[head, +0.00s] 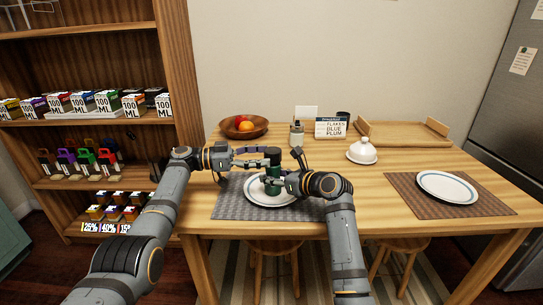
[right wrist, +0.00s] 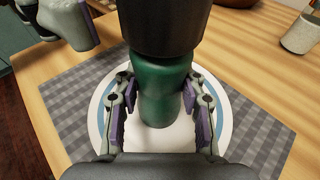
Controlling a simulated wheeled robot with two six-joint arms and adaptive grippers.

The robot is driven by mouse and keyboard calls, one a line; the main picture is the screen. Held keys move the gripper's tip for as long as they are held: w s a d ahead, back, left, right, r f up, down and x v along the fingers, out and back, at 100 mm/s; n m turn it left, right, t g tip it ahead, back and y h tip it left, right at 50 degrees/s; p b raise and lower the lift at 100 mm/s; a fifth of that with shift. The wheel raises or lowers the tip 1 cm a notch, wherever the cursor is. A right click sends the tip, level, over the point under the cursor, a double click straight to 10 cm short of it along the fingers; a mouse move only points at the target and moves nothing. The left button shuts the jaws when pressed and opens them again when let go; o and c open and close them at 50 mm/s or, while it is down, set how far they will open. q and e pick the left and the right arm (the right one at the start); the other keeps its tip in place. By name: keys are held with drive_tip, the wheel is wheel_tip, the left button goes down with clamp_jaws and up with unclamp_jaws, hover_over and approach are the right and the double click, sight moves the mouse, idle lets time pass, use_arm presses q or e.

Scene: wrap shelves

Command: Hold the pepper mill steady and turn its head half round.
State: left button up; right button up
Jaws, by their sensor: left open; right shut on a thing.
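The pepper mill has a green body (right wrist: 163,95) and a black head (right wrist: 165,25). In the head view its green body (head: 272,174) is upright over the white plate (head: 259,197), and its black head (head: 272,153) is on top. I cannot tell whether its base touches the plate. My right gripper (right wrist: 161,97) is shut on the green body, one purple pad on each side. It also shows in the head view (head: 277,183), low on the mill. My left gripper (head: 257,157) is open at the height of the black head; part of it shows at the upper left of the right wrist view.
The plate lies on a grey checked placemat (head: 228,203). Behind stand a fruit bowl (head: 232,131), a small bottle (head: 297,136), a sign (head: 332,127) and a white domed dish (head: 362,152). A wooden tray (head: 415,140) and a second plate (head: 447,187) are at right. Shelves stand left.

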sight(273, 156)
use_arm(q)
drive_tip(key=a, duration=0.8)
drive_tip(key=shift+s+a, duration=0.25)
drive_tip(key=shift+s, duration=0.2)
drive_tip(key=shift+f, duration=0.15)
drive_tip(key=f+n+t+y, duration=0.1)
drive_tip(key=t, duration=0.1)
drive_tip(key=d+f+n+t+y, duration=0.1)
drive_tip(key=f+n+t, duration=0.1)
drive_tip(key=shift+w+f, duration=0.1)
drive_tip(key=shift+w, duration=0.1)
drive_tip(key=s+d+r+n+t+y, duration=0.2)
drive_tip(key=s+r+n+t, duration=0.1)
drive_tip(key=s+t, duration=0.25)
drive_tip(key=shift+g, duration=0.25)
drive_tip(key=x, duration=1.1)
drive_tip(key=shift+s+d+r, duration=0.1)
drive_tip(key=shift+d+r, duration=0.1)
drive_tip(key=shift+r, duration=0.15)
